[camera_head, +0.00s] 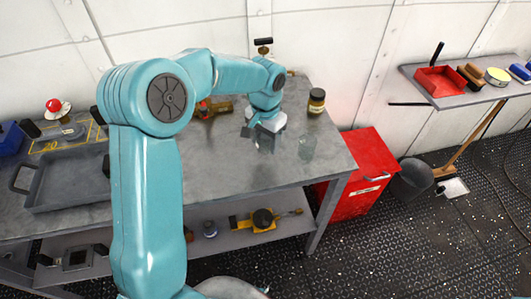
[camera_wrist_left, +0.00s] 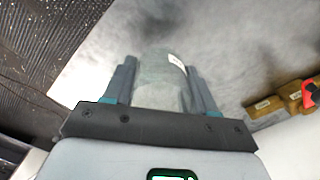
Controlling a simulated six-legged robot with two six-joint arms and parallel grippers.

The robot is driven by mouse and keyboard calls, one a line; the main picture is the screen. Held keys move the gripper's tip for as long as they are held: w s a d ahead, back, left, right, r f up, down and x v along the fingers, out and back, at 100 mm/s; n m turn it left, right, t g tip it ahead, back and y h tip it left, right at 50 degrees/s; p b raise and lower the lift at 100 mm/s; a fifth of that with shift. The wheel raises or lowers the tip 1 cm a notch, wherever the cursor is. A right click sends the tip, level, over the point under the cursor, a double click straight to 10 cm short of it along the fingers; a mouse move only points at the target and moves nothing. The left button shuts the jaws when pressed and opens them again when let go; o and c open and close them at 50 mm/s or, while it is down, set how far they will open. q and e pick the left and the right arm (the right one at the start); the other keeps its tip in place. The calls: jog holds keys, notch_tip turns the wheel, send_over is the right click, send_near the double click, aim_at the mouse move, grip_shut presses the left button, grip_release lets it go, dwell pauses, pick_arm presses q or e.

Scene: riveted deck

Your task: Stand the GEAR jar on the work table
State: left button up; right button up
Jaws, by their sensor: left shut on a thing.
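My left gripper (camera_head: 262,135) is low over the right part of the grey work table (camera_head: 215,165). In the left wrist view its two fingers (camera_wrist_left: 162,85) are shut on a clear, greyish jar (camera_wrist_left: 160,72) with a small white label. The lettering is too small to read, so I cannot tell whether it says GEAR. In the head view the held jar is faint below the fingers, and I cannot tell whether its base touches the table. My right gripper is not in view.
A pale see-through shape (camera_head: 307,147), perhaps glass, is right of the gripper. A dark-lidded jar with a yellow label (camera_head: 316,101) stands behind it. Brass-coloured parts (camera_head: 214,108) lie left. A grey tray (camera_head: 65,185) is at the left; a red cabinet (camera_head: 365,165) stands right.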

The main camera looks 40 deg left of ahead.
aim_at(266, 162)
pick_arm(q)
notch_tip(266, 162, down, 6)
jog(key=shift+r, duration=0.15)
jog(key=shift+w+f, duration=0.1)
jog(key=shift+f, duration=0.3)
jog(key=shift+r, duration=0.1)
jog(key=o, duration=1.1)
jog(key=shift+f, duration=0.25)
jog(key=shift+c, duration=0.2)
jog(key=shift+r, duration=0.15)
